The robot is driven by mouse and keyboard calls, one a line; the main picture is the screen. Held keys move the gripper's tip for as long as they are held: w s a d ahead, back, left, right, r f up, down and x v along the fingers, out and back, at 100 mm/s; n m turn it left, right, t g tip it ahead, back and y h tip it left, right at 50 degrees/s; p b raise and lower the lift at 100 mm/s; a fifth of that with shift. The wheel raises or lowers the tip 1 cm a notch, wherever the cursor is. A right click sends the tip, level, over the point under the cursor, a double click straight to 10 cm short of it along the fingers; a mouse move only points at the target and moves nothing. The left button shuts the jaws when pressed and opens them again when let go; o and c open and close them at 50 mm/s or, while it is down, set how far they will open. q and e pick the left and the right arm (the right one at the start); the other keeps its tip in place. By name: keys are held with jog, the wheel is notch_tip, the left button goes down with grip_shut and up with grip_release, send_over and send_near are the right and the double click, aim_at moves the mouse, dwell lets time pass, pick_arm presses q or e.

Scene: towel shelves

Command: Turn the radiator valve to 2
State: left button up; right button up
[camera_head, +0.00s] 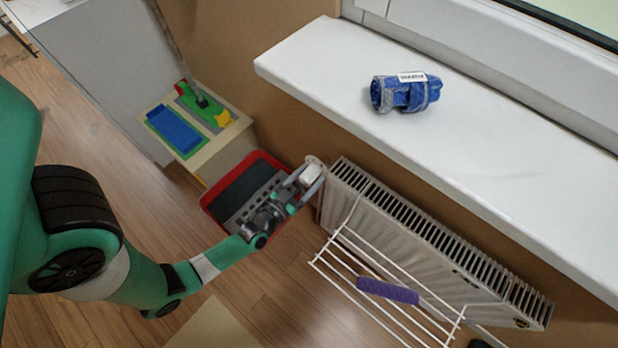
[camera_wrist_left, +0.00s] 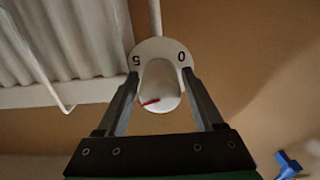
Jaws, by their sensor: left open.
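The radiator valve (camera_wrist_left: 160,85) is a white knob with a red mark (camera_wrist_left: 150,101) on its near end. It sits on a white dial plate (camera_wrist_left: 150,48) where a 5 shows at the left and a 0 at the right; other numbers are hidden. My left gripper (camera_wrist_left: 161,76) is open, with one finger on each side of the knob. I cannot tell whether the fingers touch it. In the head view the valve (camera_head: 312,172) is at the radiator's left end, with my left gripper (camera_head: 299,184) at it. My right gripper is out of view.
The white radiator (camera_head: 420,240) carries a wire rack (camera_head: 345,262) with a purple roll (camera_head: 387,291). A white windowsill (camera_head: 480,150) with a blue bundle (camera_head: 405,92) overhangs above. A red-rimmed tray (camera_head: 212,208) lies below my gripper. A blue object (camera_wrist_left: 287,165) shows at lower right.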

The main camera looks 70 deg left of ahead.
pick_arm(q)
jog(key=shift+c, duration=0.3)
jog(key=c, duration=1)
jog(key=shift+n, duration=0.3)
jog(key=n+b, duration=0.1)
jog(key=n, duration=0.3)
jog(key=shift+f+n, duration=0.1)
jog(key=shift+n, duration=0.2)
jog(key=n+b, duration=0.1)
jog(key=n, duration=0.3)
jog(key=shift+w+n, duration=0.1)
jog(key=shift+n, duration=0.2)
jog(key=n+b, duration=0.1)
jog(key=n, duration=0.4)
jog(key=shift+r+n+b, duration=0.15)
jog(key=shift+n+b, duration=0.25)
jog(key=shift+n, duration=0.85)
jog(key=shift+r+n+b, duration=0.1)
jog(key=shift+n+b, duration=0.25)
jog(key=shift+n, duration=0.9)
